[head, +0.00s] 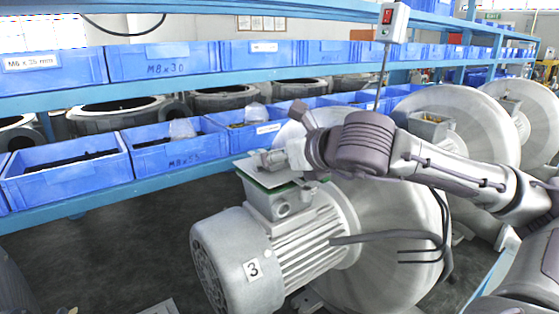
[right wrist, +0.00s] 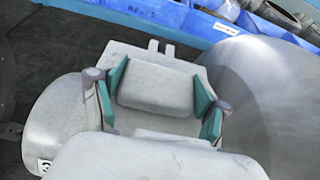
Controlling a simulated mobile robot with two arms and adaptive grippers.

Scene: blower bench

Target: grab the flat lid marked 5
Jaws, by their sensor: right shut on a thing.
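My right gripper (head: 272,178) is over the terminal box (head: 284,204) on top of a grey motor (head: 250,262) marked 3. In the right wrist view, its two teal fingertips (right wrist: 160,97) are on either side of a grey, rounded block-like lid (right wrist: 158,88), shut on it. A light flat plate shows around the lid in that view. No mark 5 is readable on it, and its underside is hidden, so I cannot tell whether it is clear of the box. My left gripper is not in view.
Blue shelves with bins (head: 66,168) run behind the motor. A large round blower housing (head: 385,240) stands right of it, partly behind my right arm. More blowers (head: 455,125) stand farther right. A red-switch box (head: 393,22) hangs above. Dark floor is open at lower left.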

